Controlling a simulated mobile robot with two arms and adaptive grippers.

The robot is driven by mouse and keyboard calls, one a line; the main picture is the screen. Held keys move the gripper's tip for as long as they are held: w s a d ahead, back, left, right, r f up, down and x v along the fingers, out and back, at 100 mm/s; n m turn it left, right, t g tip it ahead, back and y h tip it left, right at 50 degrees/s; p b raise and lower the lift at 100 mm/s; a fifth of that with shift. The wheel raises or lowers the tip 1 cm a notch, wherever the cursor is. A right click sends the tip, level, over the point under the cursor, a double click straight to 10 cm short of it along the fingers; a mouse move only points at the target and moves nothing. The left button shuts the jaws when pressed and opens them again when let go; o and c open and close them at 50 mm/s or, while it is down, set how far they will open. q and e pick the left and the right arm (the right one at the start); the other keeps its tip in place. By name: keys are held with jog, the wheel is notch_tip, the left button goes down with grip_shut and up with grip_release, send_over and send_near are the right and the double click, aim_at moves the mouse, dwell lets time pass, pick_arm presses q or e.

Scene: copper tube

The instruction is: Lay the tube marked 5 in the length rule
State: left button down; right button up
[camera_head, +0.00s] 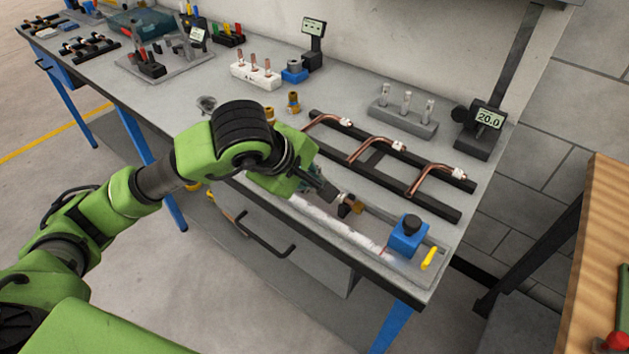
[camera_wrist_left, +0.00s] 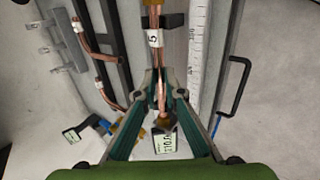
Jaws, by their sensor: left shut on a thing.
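My left gripper (camera_head: 338,200) is over the length rule (camera_head: 370,244), a white scale strip in a grey channel along the bench's front edge. In the left wrist view its jaws (camera_wrist_left: 157,98) are shut around a copper tube (camera_wrist_left: 152,22) with a white label reading 5. The tube runs lengthwise beside the scale (camera_wrist_left: 195,50). In the head view the arm hides most of the tube. I cannot tell whether it touches the channel. My right gripper is not in view.
A blue block (camera_head: 406,239) with a black knob stands at the rule's right end, near a yellow lever (camera_head: 428,258). Behind, bent copper tubes (camera_head: 432,174) lie on a black rack (camera_head: 393,196). A display reading 20.0 (camera_head: 487,118) stands at the back right.

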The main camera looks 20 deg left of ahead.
pick_arm(q)
jog(key=c, duration=2)
grip_release()
jog(key=shift+c, duration=0.2)
jog(key=shift+s+r, duration=0.1)
jog(key=shift+r, duration=0.05)
jog(key=v, duration=1.1)
jog(key=shift+s+r, duration=0.2)
jog(key=shift+r, duration=0.1)
